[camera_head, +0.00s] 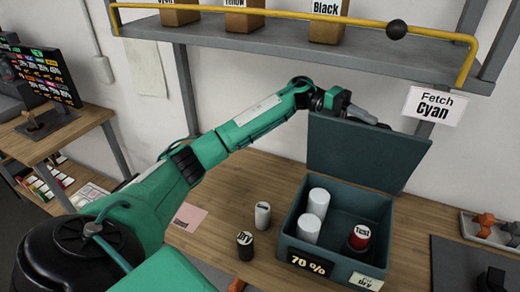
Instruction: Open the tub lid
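The tub (288,237) is a dark teal box on the wooden table, with "70 %" and "DRY" labels on its front. Its lid (365,155) stands raised at the back, so the inside shows. Two white cylinders (313,215) and a red canister marked "Test" (358,238) are inside. My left arm reaches over from the left, and my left gripper (362,113) is at the lid's upper edge, partly hidden behind it. Whether its fingers are open or shut does not show. My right gripper is not in view.
A white canister (262,215) and a black one (245,245) stand left of the tub. A grey shelf (290,27) with boxes and a yellow rail hangs above the lid. A "Fetch Cyan" sign (434,105) is at the right. A tray (470,229) holds orange items.

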